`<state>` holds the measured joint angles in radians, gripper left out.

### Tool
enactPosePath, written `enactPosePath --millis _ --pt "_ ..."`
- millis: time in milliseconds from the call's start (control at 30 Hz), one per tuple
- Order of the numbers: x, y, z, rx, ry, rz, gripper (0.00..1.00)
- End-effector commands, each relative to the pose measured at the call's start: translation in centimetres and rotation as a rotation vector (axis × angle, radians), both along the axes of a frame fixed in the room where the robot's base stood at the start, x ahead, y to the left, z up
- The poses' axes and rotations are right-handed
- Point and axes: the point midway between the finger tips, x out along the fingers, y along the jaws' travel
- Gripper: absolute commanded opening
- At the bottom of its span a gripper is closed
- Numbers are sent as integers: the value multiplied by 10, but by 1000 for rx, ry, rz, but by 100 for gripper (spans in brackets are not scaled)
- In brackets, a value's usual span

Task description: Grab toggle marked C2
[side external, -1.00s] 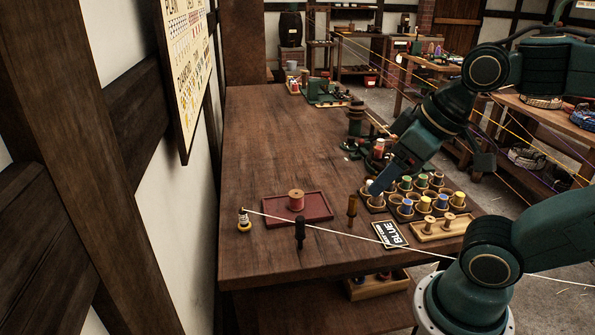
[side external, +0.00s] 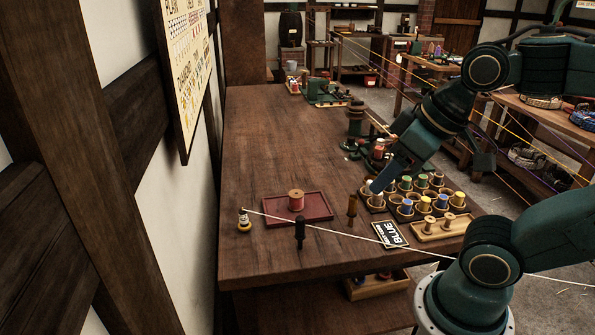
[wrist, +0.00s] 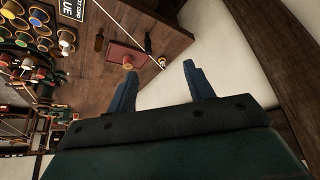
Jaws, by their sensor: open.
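No marking C2 is legible in either view, so I cannot tell which piece is that toggle. A rack of round cups (side external: 407,214) stands on the bench at the right, with several coloured and wooden pieces in it; it also shows at the top left of the wrist view (wrist: 43,43). My gripper (side external: 374,187) is by the rack's left rear corner, partly hidden by its own wrist in the side view. In the wrist view my gripper (wrist: 159,72) has its two blue fingers apart with nothing between them.
A red tray (side external: 325,208) holds a pink spool (side external: 296,200). A sign reading BLUE (side external: 390,234) lies before the rack. A white cord (side external: 330,231) crosses the bench front. The left middle of the bench is clear.

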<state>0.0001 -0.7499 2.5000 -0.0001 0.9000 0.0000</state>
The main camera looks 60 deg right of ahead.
Motion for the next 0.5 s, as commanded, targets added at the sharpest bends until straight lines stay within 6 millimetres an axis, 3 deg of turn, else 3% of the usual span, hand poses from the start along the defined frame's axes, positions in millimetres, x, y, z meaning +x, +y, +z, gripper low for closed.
enactPosePath --millis 500 --pt "9 0 5 14 13 -28 47"
